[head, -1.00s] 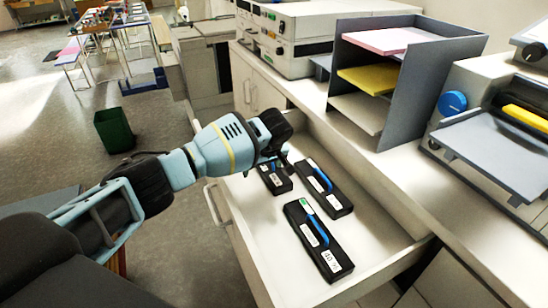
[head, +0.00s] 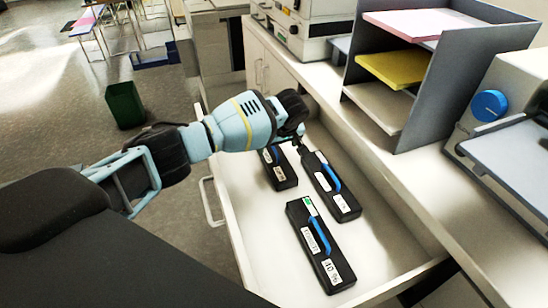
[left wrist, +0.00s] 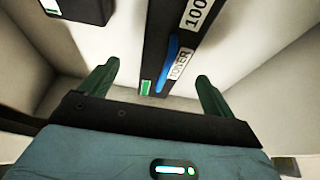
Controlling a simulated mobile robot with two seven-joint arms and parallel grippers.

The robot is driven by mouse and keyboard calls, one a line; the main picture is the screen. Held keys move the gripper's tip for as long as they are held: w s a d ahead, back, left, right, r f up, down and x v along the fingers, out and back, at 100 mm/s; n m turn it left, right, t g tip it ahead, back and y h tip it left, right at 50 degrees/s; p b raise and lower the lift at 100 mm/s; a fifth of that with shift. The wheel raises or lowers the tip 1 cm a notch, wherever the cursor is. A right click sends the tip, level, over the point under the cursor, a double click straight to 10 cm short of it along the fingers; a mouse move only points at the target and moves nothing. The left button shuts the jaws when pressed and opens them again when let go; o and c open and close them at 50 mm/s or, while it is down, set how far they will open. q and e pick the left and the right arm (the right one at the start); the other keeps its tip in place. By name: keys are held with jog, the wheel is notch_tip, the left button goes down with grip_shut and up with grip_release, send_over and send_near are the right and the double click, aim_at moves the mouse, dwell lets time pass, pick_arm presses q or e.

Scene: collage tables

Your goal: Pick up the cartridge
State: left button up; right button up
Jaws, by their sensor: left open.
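Three black cartridges with blue handles and white labels lie in the open white drawer in the head view: a front one (head: 320,245), a back right one (head: 331,186) and a smaller-looking back left one (head: 279,168). My left gripper (head: 299,140) is at the far ends of the back two, partly hiding the left one. In the left wrist view my open, empty left gripper (left wrist: 155,75) points at a cartridge (left wrist: 170,35) labelled "TONER" and "100", with a green mark on its near end, lying between the finger lines. Another cartridge (left wrist: 80,8) shows upper left. My right gripper is not in view.
The drawer's white front wall (head: 232,235) and handle (head: 209,201) are at left. A grey paper tray rack (head: 430,95) stands on the counter to the right, beside a machine with a blue knob (head: 489,105). A green bin (head: 124,104) is on the floor.

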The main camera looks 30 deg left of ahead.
aim_at(274, 150)
pick_arm(q)
jog(key=x, duration=0.3)
jog(key=b+x, duration=0.1)
jog(key=x, duration=0.1)
jog(key=shift+s+a, duration=0.2)
jog(key=shift+s, duration=0.1)
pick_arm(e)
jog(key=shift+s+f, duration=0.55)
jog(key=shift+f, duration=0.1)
pick_arm(q)
jog(key=shift+r, duration=0.1)
jog(key=c, duration=1.4)
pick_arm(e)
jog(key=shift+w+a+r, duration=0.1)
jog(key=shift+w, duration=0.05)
pick_arm(q)
jog(key=shift+r, duration=0.1)
